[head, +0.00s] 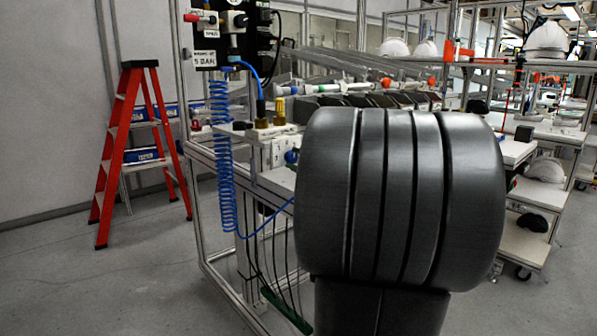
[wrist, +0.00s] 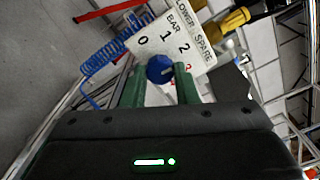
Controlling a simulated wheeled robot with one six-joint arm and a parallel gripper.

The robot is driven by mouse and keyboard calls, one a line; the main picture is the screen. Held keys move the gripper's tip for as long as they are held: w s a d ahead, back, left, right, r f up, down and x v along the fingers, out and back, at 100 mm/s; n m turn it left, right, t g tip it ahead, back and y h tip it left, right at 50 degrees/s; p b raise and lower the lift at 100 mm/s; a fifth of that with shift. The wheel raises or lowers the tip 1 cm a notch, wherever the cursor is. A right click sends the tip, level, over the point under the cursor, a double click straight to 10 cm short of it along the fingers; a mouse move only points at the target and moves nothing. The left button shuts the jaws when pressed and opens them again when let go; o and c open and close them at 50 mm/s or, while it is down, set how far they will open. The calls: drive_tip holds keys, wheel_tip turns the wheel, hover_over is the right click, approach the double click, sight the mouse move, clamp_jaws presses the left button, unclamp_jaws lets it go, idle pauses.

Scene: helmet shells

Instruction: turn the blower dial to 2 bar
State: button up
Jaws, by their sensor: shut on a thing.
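The blue blower dial (wrist: 159,69) sits at the lower edge of a white plate (wrist: 168,42) in the wrist view. The plate reads BAR with 0, 1 and 2 in black, and a red mark further on by the right finger. My gripper (wrist: 160,74) has its two green fingers on either side of the dial, shut on it. I cannot clearly tell which number the dial points to. In the head view my dark arm hides the gripper, and a small blue knob (head: 291,156) shows at the arm's left edge.
A coiled blue hose (head: 221,150) hangs left of the bench frame, and also shows in the wrist view (wrist: 103,60). Yellow fittings (wrist: 235,20) stand beside the plate. A red stepladder (head: 130,140) stands at the left wall. Open floor lies between ladder and bench.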

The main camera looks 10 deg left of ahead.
drive_tip(key=shift+n, duration=0.3)
idle(0.4)
drive_tip(key=o, duration=1)
drive_tip(key=v, duration=1.3)
drive_tip(key=shift+s+d, duration=0.25)
drive_tip(key=shift+d, duration=0.05)
drive_tip(key=x, duration=1.3)
drive_tip(key=shift+w+a, duration=0.25)
drive_tip(key=shift+a, duration=0.05)
